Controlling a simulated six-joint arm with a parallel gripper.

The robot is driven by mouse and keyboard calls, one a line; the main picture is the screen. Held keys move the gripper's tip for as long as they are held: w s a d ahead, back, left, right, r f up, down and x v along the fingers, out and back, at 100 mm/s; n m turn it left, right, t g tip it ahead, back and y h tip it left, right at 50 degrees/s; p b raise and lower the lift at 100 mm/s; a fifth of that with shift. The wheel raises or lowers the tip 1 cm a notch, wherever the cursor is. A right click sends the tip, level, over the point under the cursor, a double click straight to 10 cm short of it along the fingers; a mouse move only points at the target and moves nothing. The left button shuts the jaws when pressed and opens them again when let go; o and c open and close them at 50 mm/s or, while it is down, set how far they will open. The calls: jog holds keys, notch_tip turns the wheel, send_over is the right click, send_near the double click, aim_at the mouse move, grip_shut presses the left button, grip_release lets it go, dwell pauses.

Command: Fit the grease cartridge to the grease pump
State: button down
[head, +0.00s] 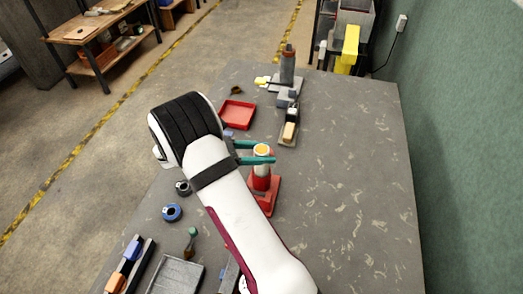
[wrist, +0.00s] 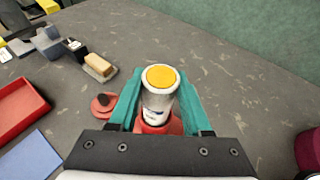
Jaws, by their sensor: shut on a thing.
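The grease cartridge, a white cylinder with an orange top (head: 262,149), stands about upright between the teal fingers of my gripper (head: 255,153). In the wrist view the cartridge (wrist: 158,100) is clasped from both sides by the gripper (wrist: 155,103). Directly below it is a red body on a red base (head: 268,197), which looks like the grease pump; its red top (wrist: 165,127) shows in the wrist view around the cartridge's lower end. The cartridge's lower end is partly hidden, so I cannot tell how deep it sits.
A red round piece with a dark knob (wrist: 103,103) lies close beyond the fingers. A red tray (head: 238,114), a block on a grey holder (head: 290,132) and a dark upright device (head: 287,65) stand farther back. The right side of the table (head: 350,180) is clear.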

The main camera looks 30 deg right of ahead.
jog(key=shift+f, duration=1.8)
dwell(0.7)
jog(key=shift+c, duration=1.3)
grip_release()
jog(key=v, duration=1.6)
jog(key=shift+d+r, duration=0.15)
